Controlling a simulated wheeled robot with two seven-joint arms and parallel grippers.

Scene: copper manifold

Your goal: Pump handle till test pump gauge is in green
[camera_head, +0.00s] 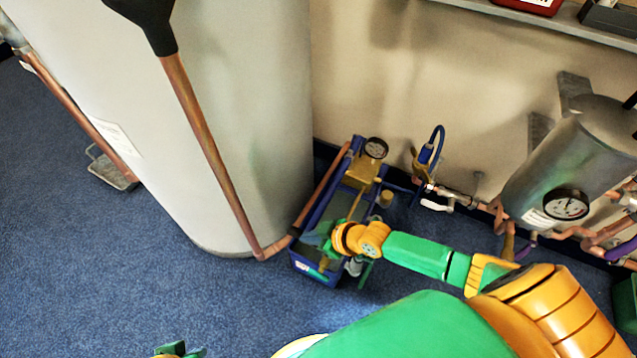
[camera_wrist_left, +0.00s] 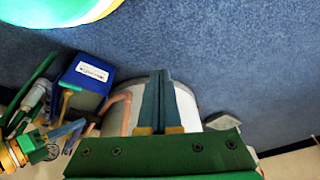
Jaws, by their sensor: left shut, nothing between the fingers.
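The test pump is a blue box (camera_head: 312,270) on the floor beside a large pale cylinder. Its round gauge (camera_head: 376,148) sits at the far end; the needle and any green zone are too small to read. The pump's labelled blue end (camera_wrist_left: 85,74) also shows in the left wrist view. My right gripper (camera_head: 343,268) is over the near end of the pump, among its rods; I cannot tell whether it grips the handle. My left gripper (camera_wrist_left: 160,78) is shut and empty, away from the pump; in the head view it barely shows at the bottom edge (camera_head: 180,351).
The pale cylinder (camera_head: 240,120) stands left of the pump, with a copper pipe (camera_head: 205,140) running down its front. A grey tank (camera_head: 575,160) with a gauge (camera_head: 567,205) and copper pipework is at right. A shelf (camera_head: 560,18) runs along the wall. Blue carpet (camera_head: 90,270) is clear at left.

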